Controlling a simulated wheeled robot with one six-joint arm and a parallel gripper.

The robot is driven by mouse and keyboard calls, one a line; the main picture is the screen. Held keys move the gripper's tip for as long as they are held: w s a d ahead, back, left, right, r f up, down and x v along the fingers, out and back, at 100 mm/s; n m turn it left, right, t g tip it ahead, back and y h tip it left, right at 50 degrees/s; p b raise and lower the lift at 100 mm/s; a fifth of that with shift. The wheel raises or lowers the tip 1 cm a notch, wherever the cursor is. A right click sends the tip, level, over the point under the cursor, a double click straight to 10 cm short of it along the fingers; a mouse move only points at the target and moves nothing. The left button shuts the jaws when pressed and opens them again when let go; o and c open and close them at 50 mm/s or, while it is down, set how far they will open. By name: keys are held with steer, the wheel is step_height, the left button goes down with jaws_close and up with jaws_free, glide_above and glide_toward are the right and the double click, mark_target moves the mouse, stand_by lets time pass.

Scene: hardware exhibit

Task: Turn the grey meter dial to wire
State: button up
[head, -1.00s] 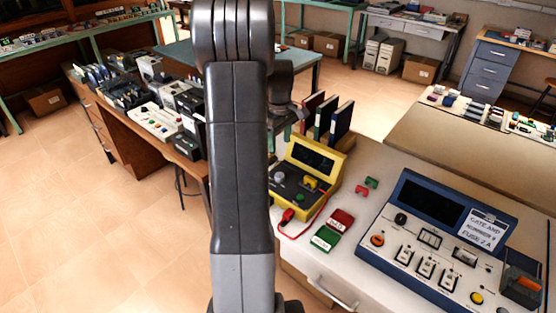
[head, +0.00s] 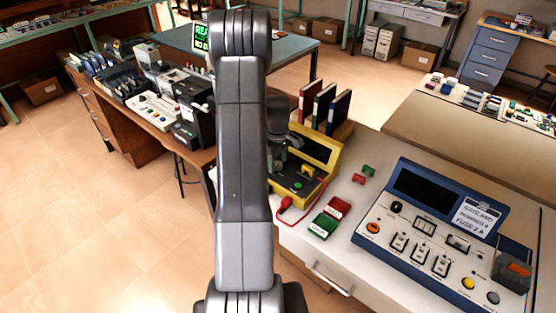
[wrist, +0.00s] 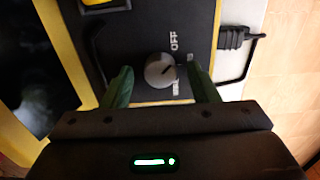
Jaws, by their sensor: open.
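The yellow meter (head: 327,150) stands on the white bench, partly hidden behind my arm in the head view. In the wrist view its dark panel carries the grey dial (wrist: 160,70), a round knob with a dark pointer line angled toward the upper right. The word OFF is printed near it; other labels beside the dial are partly hidden and too small to read surely. My gripper (wrist: 159,82) is open, with one green fingertip on each side of the dial. Gaps show between both fingertips and the knob. In the head view the gripper is mostly hidden by my arm.
A black plug with a cable (wrist: 236,38) sits right of the dial, near the right finger. A red lead (head: 287,203), red and green blocks (head: 323,226) and a blue console (head: 440,225) are right of or before the meter. Binders (head: 325,108) stand behind it.

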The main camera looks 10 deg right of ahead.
steer(key=c, duration=1)
steer(key=shift+f, duration=0.1)
steer(key=m+b, duration=0.2)
steer(key=m, duration=0.2)
steer(key=shift+f+b, duration=0.1)
steer(key=shift+b, duration=0.3)
steer(key=m+b, duration=0.2)
steer(key=m, duration=0.2)
steer(key=m+b, duration=0.1)
steer(key=m, duration=0.6)
steer(key=m+b, duration=0.1)
steer(key=m, duration=0.1)
steer(key=shift+r+m, duration=0.2)
steer(key=shift+m, duration=0.2)
